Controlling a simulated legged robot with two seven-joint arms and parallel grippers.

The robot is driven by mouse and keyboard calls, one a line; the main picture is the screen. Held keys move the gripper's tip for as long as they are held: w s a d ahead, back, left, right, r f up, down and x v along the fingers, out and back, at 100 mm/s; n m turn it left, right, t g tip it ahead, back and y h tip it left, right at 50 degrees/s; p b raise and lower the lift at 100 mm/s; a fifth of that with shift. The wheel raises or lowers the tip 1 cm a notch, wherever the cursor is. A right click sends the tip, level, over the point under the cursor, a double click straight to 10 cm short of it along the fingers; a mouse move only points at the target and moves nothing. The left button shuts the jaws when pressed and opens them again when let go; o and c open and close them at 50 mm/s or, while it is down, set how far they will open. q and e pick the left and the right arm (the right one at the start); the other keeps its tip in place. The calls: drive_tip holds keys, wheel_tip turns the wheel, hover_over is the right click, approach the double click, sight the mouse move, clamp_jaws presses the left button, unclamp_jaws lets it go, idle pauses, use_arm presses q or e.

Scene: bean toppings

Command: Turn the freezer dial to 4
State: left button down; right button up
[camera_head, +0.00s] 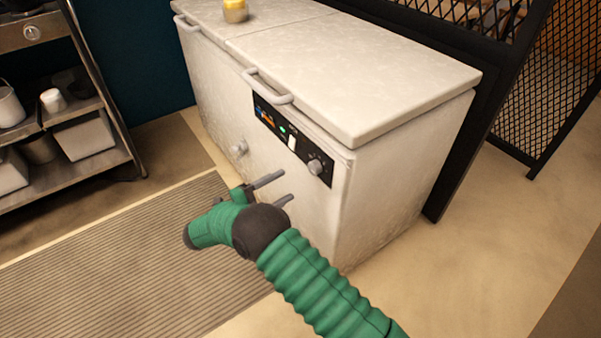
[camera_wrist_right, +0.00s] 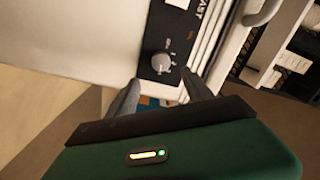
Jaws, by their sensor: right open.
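A white chest freezer (camera_head: 290,150) stands ahead with a black control panel (camera_head: 285,133) on its front. The freezer dial (camera_head: 315,166) is a round grey knob at the panel's right end. In the right wrist view the dial (camera_wrist_right: 161,62) shows above the fingers, with small markings beside it too blurred to read. My right gripper (camera_head: 285,187) is open and empty, in front of the freezer, below and left of the dial and apart from it. Its two fingers (camera_wrist_right: 162,92) point toward the panel in the right wrist view. My left gripper is not in view.
The freezer has lid handles (camera_head: 266,88), a second grey knob (camera_head: 239,148) low on its front, and a yellow-topped jar (camera_head: 235,12) on its lid. A metal shelf (camera_head: 65,130) stands at left. A ribbed mat (camera_head: 130,270) covers the floor. Black mesh fencing (camera_head: 545,90) is behind right.

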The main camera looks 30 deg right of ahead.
drive_tip(key=a, duration=0.6)
drive_tip(key=shift+s+a+f+p, duration=0.15)
drive_tip(key=shift+s+a+p, duration=0.15)
drive_tip(key=shift+s, duration=0.05)
drive_tip(key=w+a+r+n+t+y, duration=0.1)
drive_tip(key=w+r+n+t+y, duration=0.35)
drive_tip(key=w+n+t, duration=0.2)
drive_tip(key=w+r+n+t+y, duration=0.4)
drive_tip(key=w+n+t+y, duration=0.1)
drive_tip(key=w+n+t, duration=0.15)
drive_tip(key=s+a+f+n+g+y, duration=0.2)
drive_tip(key=s+f+n+g+y, duration=0.15)
drive_tip(key=s+n, duration=0.3)
drive_tip(key=s+a+f+n+g+y, duration=0.2)
drive_tip(key=s+f+n+y, duration=0.1)
drive_tip(key=s+n+y, duration=0.3)
drive_tip(key=s+d+f+n+g, duration=0.2)
drive_tip(key=s+d+f+g, duration=0.15)
drive_tip(key=s, duration=0.85)
drive_tip(key=s+d+f+n+g, duration=0.2)
drive_tip(key=s+g, duration=0.2)
drive_tip(key=s, duration=0.8)
wheel_tip(320, 180, up, 28)
drive_tip(key=w+p, duration=0.1)
drive_tip(key=p, duration=2.7)
drive_tip(key=shift+a+t+h, duration=0.3)
drive_tip(key=shift+h, duration=0.1)
